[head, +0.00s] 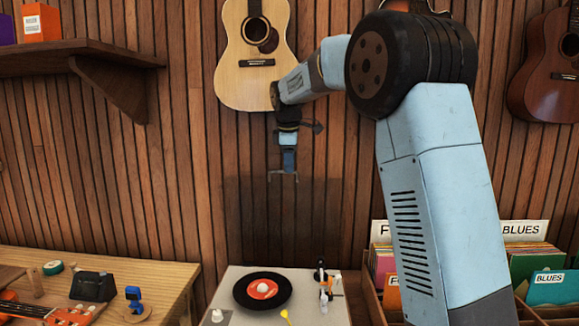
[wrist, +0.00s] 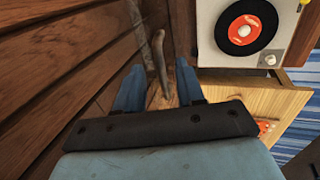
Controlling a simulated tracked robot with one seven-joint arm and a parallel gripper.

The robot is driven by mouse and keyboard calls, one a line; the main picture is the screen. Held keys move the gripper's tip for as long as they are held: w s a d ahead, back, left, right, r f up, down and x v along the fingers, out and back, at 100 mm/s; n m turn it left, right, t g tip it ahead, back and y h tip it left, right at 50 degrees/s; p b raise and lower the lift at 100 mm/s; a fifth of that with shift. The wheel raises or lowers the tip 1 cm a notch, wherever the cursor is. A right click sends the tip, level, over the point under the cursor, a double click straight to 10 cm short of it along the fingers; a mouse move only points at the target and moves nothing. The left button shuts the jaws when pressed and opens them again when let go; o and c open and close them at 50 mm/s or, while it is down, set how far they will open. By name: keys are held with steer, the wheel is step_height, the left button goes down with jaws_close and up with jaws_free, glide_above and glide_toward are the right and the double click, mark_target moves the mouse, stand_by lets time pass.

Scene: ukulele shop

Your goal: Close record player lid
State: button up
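The record player (head: 232,285) stands at the bottom middle of the head view, with a black record and red label (head: 262,290) on it. It also shows at the top right of the wrist view (wrist: 210,45). Its lid (head: 290,225) looks like a dark see-through panel standing upright at the player's back, against the slatted wall; its edges are faint. My gripper (head: 284,180) hangs pointing down near the lid's upper edge; whether it touches the lid cannot be told. In the wrist view my gripper's fingers (wrist: 159,82) are apart, with no clear object held between them.
A wooden workbench (head: 150,262) with small tools and an orange ukulele stands at left. Record bins (head: 545,310) stand at right. Guitars (head: 240,70) hang on the wall behind my arm. A wooden shelf (head: 60,58) juts out at upper left.

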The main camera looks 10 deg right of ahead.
steer(key=shift+x, duration=0.85)
jaws_close()
